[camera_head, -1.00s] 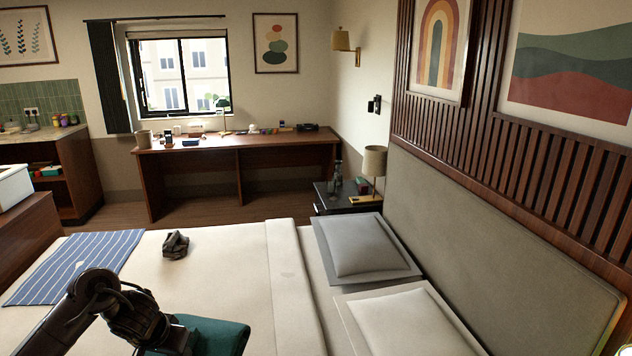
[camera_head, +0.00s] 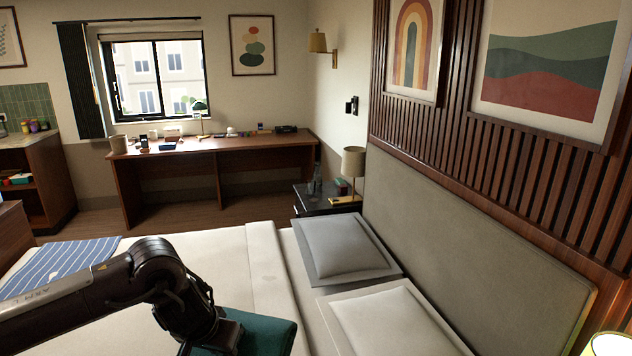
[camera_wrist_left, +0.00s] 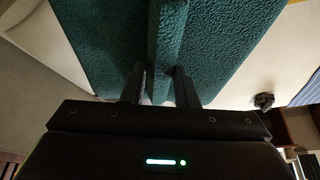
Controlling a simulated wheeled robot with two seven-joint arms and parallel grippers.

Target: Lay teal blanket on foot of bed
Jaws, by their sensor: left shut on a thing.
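My left gripper (camera_head: 222,338) is shut on the teal blanket (camera_head: 268,334), a folded, textured bundle at the bottom of the head view. In the left wrist view the fingers of my left gripper (camera_wrist_left: 160,74) pinch a fold of the teal blanket (camera_wrist_left: 100,35). Its lower part is cut off in the head view, so I cannot tell whether it touches the bed. The white bed (camera_head: 215,248) lies below and around it. The foot end is to the left, away from the headboard. My right gripper is not in view.
A blue striped cloth (camera_head: 60,268) lies at the bed's left end. A small dark object (camera_wrist_left: 264,101) shows on the bed in the wrist view. A grey pillow (camera_head: 342,246) and a white pillow (camera_head: 395,325) lie by the headboard (camera_head: 470,240). A nightstand (camera_head: 312,200) stands beyond.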

